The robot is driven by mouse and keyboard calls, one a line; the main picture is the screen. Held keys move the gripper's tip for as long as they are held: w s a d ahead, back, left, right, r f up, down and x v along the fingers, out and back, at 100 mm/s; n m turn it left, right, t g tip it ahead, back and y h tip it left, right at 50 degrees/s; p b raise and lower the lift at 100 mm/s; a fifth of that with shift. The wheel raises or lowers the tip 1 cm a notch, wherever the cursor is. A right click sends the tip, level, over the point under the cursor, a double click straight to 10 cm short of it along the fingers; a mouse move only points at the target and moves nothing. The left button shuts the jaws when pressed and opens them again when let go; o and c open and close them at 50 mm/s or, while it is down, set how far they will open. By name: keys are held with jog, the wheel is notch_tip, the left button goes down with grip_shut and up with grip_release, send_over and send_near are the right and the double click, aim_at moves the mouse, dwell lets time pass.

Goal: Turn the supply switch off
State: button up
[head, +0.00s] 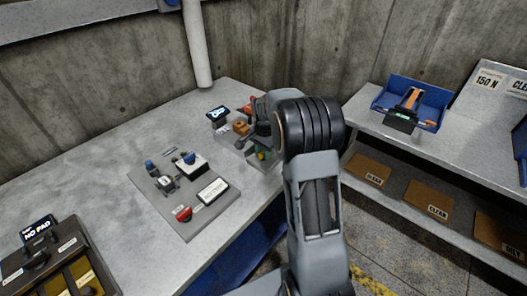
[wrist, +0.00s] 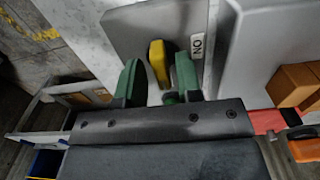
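The supply switch appears as a yellow handle (wrist: 158,64) on a grey plate (wrist: 125,28) in the wrist view. My gripper (wrist: 158,78) is open, with one green finger on each side of the yellow handle. Gaps show between the handle and both fingers, so it is not gripped. In the head view my gripper (head: 262,154) is small and partly hidden behind my arm, low over the right end of the bench.
A grey control panel (head: 205,210) with knobs and a red button lies on the bench (head: 105,165). A small dark display (head: 219,114) and orange blocks (head: 241,126) stand near the gripper. A blue tray (head: 432,106) sits on the right shelf, above labelled cardboard boxes (head: 428,198).

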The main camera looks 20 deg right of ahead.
jog(key=shift+o, duration=0.4)
jog(key=shift+a, duration=0.1)
jog(key=shift+r, duration=0.1)
notch_tip(320, 180, up, 14)
jog(key=shift+f, duration=0.2)
dwell(0.5)
jog(key=s+a+f+n+t, duration=0.1)
jog(key=s+a+n, duration=0.4)
jog(key=s, duration=0.6)
jog(key=s+a+f+n+t, duration=0.2)
jog(key=s+a+n, duration=0.4)
jog(key=s, duration=0.5)
jog(key=shift+f+n+t, duration=0.3)
jog(key=shift+n, duration=0.9)
